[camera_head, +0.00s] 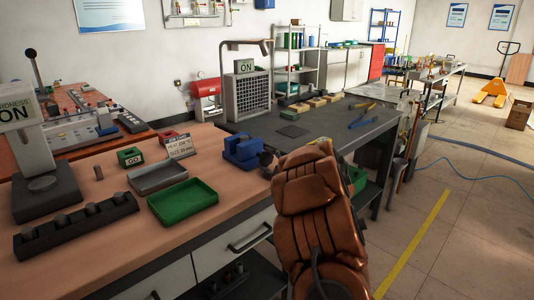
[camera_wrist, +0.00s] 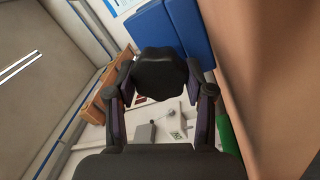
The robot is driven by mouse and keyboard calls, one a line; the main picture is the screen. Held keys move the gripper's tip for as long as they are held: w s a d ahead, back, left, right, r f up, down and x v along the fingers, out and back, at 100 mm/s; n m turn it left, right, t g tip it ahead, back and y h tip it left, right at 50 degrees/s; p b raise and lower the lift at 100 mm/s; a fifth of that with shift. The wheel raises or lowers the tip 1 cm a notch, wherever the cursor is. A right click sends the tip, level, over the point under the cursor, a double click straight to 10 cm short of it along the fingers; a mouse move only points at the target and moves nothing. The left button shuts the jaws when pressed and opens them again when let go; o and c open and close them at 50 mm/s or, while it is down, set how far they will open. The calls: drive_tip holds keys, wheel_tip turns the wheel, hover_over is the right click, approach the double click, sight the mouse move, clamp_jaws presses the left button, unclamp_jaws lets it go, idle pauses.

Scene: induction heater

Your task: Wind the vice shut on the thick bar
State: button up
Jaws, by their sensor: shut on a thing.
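The blue vice (camera_head: 241,152) stands on the wooden bench near its right end, and its blue blocks (camera_wrist: 155,32) fill the top of the wrist view. A dark, lobed knob (camera_wrist: 160,68) sits on the vice's near side. My gripper (camera_wrist: 160,85) has one finger on each side of this knob and is shut on it. In the head view my own arm hides most of the gripper. I cannot make out a thick bar between the vice's jaws.
A grey tray (camera_head: 158,178), a green tray (camera_head: 183,202) and a dark rack (camera_head: 77,226) lie left of the vice. A sign (camera_head: 180,147) stands behind the trays. A dark table (camera_head: 330,128) with blue-handled tools adjoins behind. Floor is open to the right.

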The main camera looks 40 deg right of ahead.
drive_tip(key=m+p, duration=0.2)
drive_tip(key=m, duration=0.1)
drive_tip(key=shift+r+h, duration=0.3)
drive_tip(key=shift+d+f+m+p, duration=0.1)
drive_tip(key=shift+m+p, duration=0.5)
drive_tip(key=shift+p, duration=0.05)
drive_tip(key=shift+f, duration=0.1)
drive_tip(key=o, duration=1.2)
drive_tip(key=shift+c, duration=0.2)
drive_tip(key=shift+s, duration=0.1)
drive_tip(key=s+a, duration=0.1)
drive_tip(key=s, duration=1)
drive_tip(key=shift+s+a+f, duration=0.15)
drive_tip(key=shift+s+f, duration=0.15)
drive_tip(key=shift+s, duration=0.1)
